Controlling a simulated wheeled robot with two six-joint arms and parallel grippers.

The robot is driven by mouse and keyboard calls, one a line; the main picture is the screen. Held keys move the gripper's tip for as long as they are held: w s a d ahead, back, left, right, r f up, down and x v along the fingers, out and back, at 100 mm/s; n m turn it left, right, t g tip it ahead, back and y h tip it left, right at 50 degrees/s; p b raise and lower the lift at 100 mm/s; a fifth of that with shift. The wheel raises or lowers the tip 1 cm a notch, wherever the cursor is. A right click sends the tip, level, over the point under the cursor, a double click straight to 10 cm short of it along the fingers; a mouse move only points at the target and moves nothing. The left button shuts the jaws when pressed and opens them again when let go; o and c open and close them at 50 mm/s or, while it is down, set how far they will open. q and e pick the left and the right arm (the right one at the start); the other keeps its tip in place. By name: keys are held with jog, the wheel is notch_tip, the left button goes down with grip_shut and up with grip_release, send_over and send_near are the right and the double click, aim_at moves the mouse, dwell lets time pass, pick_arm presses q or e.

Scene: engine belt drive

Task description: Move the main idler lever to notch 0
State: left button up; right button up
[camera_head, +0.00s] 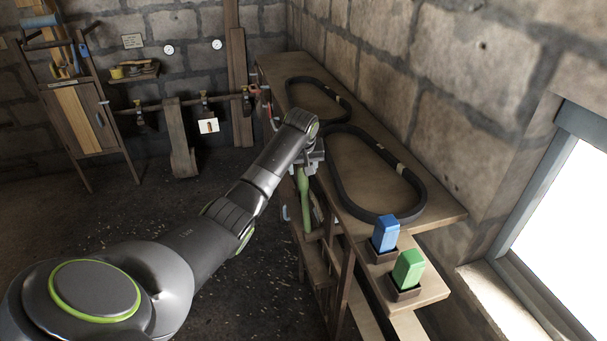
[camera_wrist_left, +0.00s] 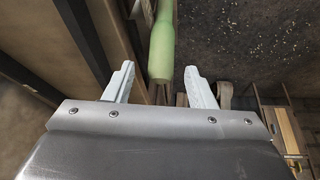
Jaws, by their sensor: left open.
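A lever with a green handle (camera_head: 304,190) hangs at the front side of the bench, below my left gripper (camera_head: 311,164). No readable label shows whether it is the main idler lever. In the left wrist view the rounded end of the green handle (camera_wrist_left: 162,50) appears between the two pale fingers of my left gripper (camera_wrist_left: 159,76), with a gap on both sides. The gripper is open and holds nothing. I cannot tell how deep the handle reaches between the fingers. Notch marks cannot be made out. My right gripper is not in view.
Two black belt loops, a larger (camera_head: 340,185) and a smaller (camera_head: 291,104), lie on the wooden bench (camera_head: 450,212) along the wall. A blue block (camera_head: 386,234) and a green block (camera_head: 408,269) stand in holders at its near end. A red lever (camera_head: 269,112) is farther back.

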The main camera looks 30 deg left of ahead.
aim_at(303, 177)
pick_arm(q)
jog(key=shift+p+x, duration=0.3)
jog(key=shift+x, duration=3)
jog(key=shift+s+a, duration=0.1)
grip_shut()
